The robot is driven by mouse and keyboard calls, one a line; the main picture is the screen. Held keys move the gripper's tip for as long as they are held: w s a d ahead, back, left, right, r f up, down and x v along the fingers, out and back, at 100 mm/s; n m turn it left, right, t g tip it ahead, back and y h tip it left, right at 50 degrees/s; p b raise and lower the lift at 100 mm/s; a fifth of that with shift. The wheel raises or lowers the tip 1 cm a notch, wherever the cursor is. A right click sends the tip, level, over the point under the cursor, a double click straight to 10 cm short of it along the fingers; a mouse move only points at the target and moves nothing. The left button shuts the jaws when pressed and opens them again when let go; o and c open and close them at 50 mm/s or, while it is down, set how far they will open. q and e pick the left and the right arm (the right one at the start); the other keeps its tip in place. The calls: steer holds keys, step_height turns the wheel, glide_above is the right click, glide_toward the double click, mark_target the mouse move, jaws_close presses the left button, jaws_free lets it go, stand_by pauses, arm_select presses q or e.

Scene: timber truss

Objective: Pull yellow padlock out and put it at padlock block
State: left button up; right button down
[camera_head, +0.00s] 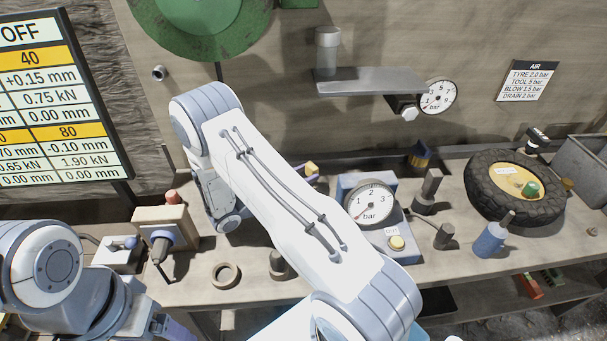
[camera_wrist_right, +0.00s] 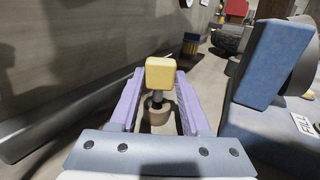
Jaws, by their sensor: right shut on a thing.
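The yellow padlock (camera_wrist_right: 160,74) shows in the right wrist view between the two purple fingers of my right gripper (camera_wrist_right: 157,95), which is shut on it. A dark stem and a brown round piece (camera_wrist_right: 158,113) show below the yellow body; whether they are joined to it I cannot tell. In the head view a small yellow bit of the padlock (camera_head: 311,167) shows past my right arm, which hides most of the gripper. I cannot tell for certain which object is the padlock block. My left gripper (camera_head: 180,328) shows only as a purple piece at the bottom edge.
A blue gauge box (camera_head: 385,230) stands right of my right arm, close to the gripper. A dark blue and yellow block (camera_head: 420,155) stands behind it. A beige block (camera_head: 165,222) and a ring (camera_head: 226,275) are on the left. A tyre (camera_head: 490,205) lies at right.

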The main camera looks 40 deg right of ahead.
steer(key=shift+f+b, duration=0.95)
steer(key=shift+f, duration=0.5)
steer(key=shift+c, duration=1.4)
jaws_free()
